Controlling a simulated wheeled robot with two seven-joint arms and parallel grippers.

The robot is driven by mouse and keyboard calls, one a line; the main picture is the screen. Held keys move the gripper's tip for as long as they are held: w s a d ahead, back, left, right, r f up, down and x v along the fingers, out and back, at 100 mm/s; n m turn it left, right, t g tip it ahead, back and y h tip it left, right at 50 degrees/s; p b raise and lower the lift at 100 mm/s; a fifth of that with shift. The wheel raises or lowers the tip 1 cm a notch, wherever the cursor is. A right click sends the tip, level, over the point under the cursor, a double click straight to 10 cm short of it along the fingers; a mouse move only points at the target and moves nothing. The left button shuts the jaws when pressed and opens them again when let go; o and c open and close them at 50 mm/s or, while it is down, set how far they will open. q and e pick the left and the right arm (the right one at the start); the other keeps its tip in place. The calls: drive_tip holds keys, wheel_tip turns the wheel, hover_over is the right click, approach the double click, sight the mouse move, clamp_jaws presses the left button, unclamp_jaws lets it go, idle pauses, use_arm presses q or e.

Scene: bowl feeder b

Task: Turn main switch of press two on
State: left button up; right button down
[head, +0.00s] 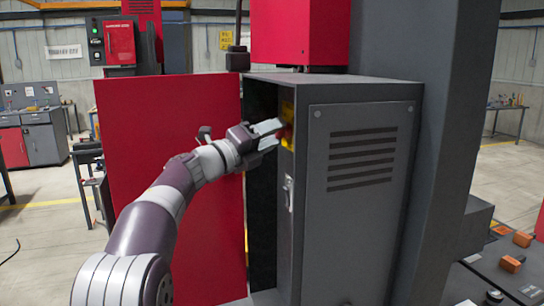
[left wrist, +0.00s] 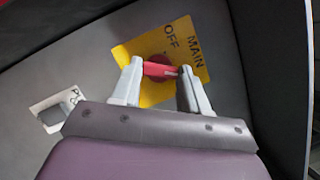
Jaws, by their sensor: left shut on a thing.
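The main switch has a red rotary handle (left wrist: 158,70) on a yellow plate (left wrist: 188,40) marked MAIN and OFF, seen at an angle in the left wrist view. A small pale mark shows on the handle. In the head view the yellow plate (head: 288,108) shows on the narrow side of a grey cabinet (head: 362,210), partly behind my gripper. My left gripper (head: 272,135) reaches the switch; in the left wrist view its fingers (left wrist: 160,72) are closed on the red handle, one at each end. The lower plate lettering is hidden. My right gripper is out of view.
A large red panel (head: 170,170) stands left of the cabinet, behind my left arm. A metal latch (head: 289,192) sits below the switch. A white label (left wrist: 58,112) is on the cabinet face. Orange blocks (head: 511,263) lie at lower right.

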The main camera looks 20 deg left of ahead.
sight(277, 134)
use_arm(q)
drive_tip(key=shift+w+f+m+h+b, duration=0.1)
drive_tip(key=shift+f+m+h+b, duration=0.15)
drive_tip(key=shift+m+h+b, duration=0.75)
drive_tip(key=shift+r+m+y+b, duration=0.1)
drive_tip(key=shift+m+y+b, duration=0.2)
drive_tip(key=shift+m, duration=0.4)
drive_tip(key=o, duration=1.1)
drive_tip(key=shift+a, duration=0.15)
drive_tip(key=shift+c, duration=0.2)
drive_tip(key=b+v, duration=0.2)
drive_tip(key=v, duration=0.1)
drive_tip(key=shift+a+f, duration=0.1)
drive_tip(key=shift+f, duration=0.2)
drive_tip(key=b+v, duration=0.2)
drive_tip(key=v, duration=0.7)
drive_tip(key=shift+s+r, duration=0.25)
drive_tip(key=shift+s, duration=0.1)
drive_tip(key=shift+a, duration=0.1)
